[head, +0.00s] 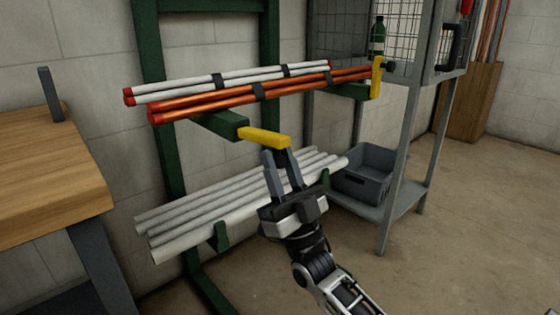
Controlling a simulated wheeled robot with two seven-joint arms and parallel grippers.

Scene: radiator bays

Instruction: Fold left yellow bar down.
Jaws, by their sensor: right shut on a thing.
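The left yellow bar (263,138) lies roughly level at the front end of the left green rack arm (222,124). My right gripper (277,155) reaches up from below and is shut on the right end of this bar; its fingertips partly hide that end. The right yellow bar (377,78) stands upright at the end of the right green rack arm (350,90). My left gripper is out of view.
White and orange pipes (245,93) with red ends rest on the upper arms. Grey pipes (240,205) lie on the lower arms, behind my right gripper. A wooden bench (45,180) is at left. A wire cage (390,40) and grey crate (365,175) are at right.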

